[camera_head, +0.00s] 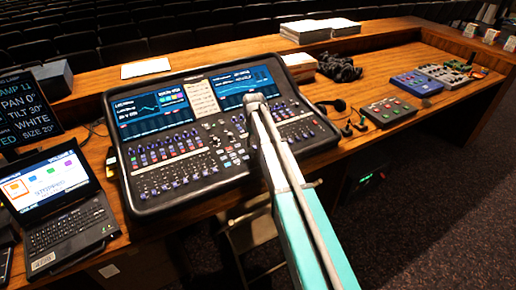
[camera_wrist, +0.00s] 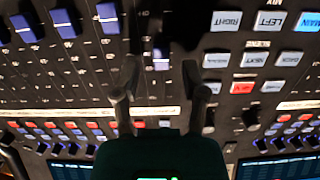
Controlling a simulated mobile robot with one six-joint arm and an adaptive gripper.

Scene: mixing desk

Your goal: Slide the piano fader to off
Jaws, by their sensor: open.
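The mixing desk (camera_head: 150,190) is a black console with screens and rows of fader caps. In the wrist view, which shows the desk upside down, several blue-topped fader caps stand in slots at the top left. One lone fader cap (camera_wrist: 161,60) lies in the picture between and just beyond my fingertips. I cannot read a piano label, so I cannot tell which fader is the piano one. My gripper (camera_wrist: 162,80) is open and empty over the panel. Whether it touches the panel is unclear. In the head view my arm hides part of the desk's right side.
A laptop (camera_head: 55,200) stands left of the desk.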

